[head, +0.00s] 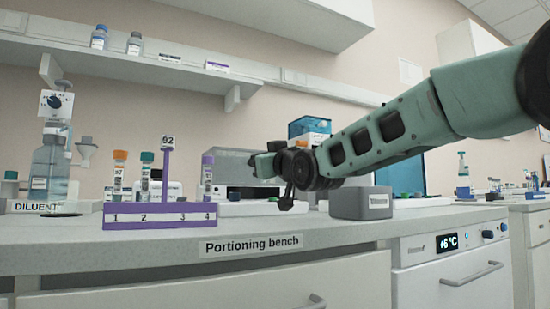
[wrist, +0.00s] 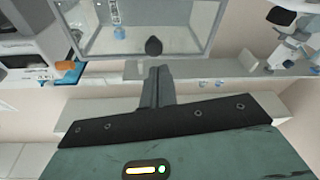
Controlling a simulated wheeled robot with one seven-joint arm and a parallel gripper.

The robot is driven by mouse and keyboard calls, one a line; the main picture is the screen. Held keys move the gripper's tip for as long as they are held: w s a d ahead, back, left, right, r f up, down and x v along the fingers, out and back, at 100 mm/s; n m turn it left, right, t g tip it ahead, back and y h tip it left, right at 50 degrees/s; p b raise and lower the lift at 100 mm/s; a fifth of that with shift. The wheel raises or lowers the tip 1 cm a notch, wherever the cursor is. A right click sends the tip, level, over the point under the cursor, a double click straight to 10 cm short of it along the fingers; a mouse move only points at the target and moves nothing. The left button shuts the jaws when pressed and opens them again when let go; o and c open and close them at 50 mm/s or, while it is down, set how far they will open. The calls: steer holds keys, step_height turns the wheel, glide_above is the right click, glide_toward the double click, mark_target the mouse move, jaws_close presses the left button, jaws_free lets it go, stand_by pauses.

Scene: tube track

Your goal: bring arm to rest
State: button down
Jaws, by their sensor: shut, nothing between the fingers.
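My arm reaches in from the right in the head view, its green links stretched over the bench. My gripper (head: 286,203) is at the arm's left end, above the portioning bench (head: 250,243), and its fingers look small and dark. In the wrist view my gripper (wrist: 153,48) shows as a dark shape near the middle, shut and empty. A purple rack (head: 158,215) with places 1 to 4 stands left of the gripper and apart from it. It holds tubes with orange, teal and purple caps.
A diluent bottle (head: 50,168) with a dispenser stands at the left. A grey box (head: 361,203) stands below my arm. A wall shelf (head: 150,68) with small bottles hangs above. A drawer unit showing +6 °C (head: 447,243) is under the bench at right.

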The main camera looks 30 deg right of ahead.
steer(key=p+v, duration=0.1)
steer(key=v, duration=0.7)
steer(key=shift+s, duration=0.2)
